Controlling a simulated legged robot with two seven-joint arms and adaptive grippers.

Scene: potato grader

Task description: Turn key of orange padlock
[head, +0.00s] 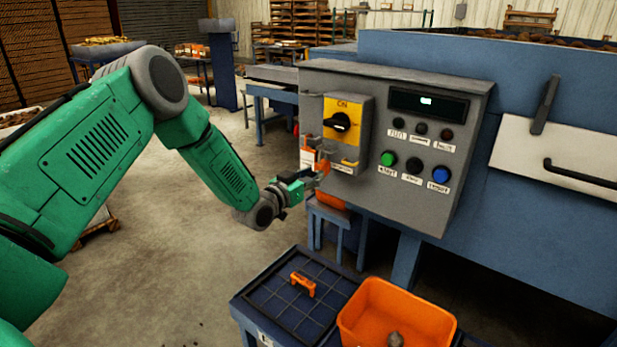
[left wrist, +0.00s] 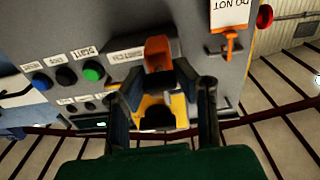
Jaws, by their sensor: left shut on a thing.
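The orange padlock (head: 322,167) is at the lower left of the yellow switch plate (head: 345,112), at the left side of the grey control box. My left gripper (head: 306,180) reaches it from the left. In the left wrist view the orange padlock (left wrist: 158,50) shows between the fingertips of my left gripper (left wrist: 162,72), which are shut on it. The fingers hide part of it, and I cannot make out the key separately. The black switch knob (head: 341,121) is near the padlock, with ON above it. My right gripper is not in view.
A second orange piece hangs from a hook (left wrist: 230,45) beside a DO NOT tag (left wrist: 232,12). Push buttons (head: 413,166) are to the right on the box. Below stand a dark table (head: 262,300) with an orange U-shaped piece (head: 303,284), and an orange bin (head: 375,292).

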